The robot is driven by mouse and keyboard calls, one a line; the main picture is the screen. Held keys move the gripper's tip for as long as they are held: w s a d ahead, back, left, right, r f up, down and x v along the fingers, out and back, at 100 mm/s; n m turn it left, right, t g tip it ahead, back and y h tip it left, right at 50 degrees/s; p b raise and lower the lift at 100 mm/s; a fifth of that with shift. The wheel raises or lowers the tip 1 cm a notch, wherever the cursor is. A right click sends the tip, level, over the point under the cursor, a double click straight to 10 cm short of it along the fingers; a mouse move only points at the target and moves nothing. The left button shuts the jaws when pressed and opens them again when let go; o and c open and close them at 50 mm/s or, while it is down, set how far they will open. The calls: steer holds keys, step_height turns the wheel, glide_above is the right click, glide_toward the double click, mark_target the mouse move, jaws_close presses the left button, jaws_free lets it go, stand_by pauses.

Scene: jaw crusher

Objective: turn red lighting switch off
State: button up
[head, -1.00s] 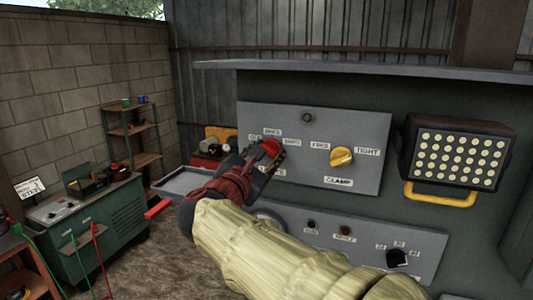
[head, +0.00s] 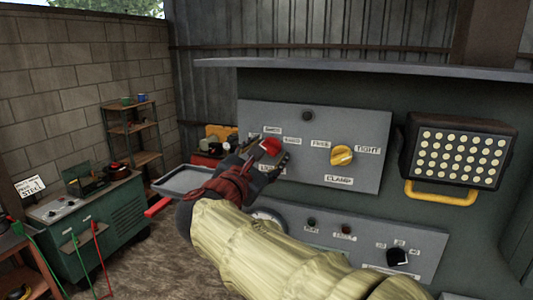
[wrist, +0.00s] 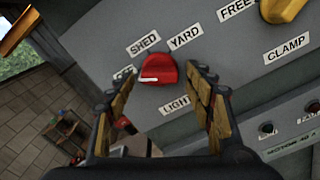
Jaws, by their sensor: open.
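The red lighting switch (wrist: 158,70) is a round knob on the upper grey panel, among labels reading SHED, YARD and LIGHT, with one more label partly hidden behind a finger. A white mark on the knob points left, toward that partly hidden label. In the head view the red knob (head: 271,147) shows just past my gripper (head: 262,160). In the wrist view my gripper (wrist: 163,95) is open, with one finger on either side of the knob. I cannot tell whether the fingers touch it.
A yellow CLAMP knob (head: 341,155) is to the right on the same panel. A lamp (head: 458,150) with a yellow handle sticks out further right. A lower panel (head: 420,245) carries a black dial and small buttons. A grey tray (head: 186,180) is at left.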

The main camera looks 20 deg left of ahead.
steer(key=s, duration=1.1)
steer(key=shift+s+a, duration=0.25)
steer(key=shift+a, duration=0.2)
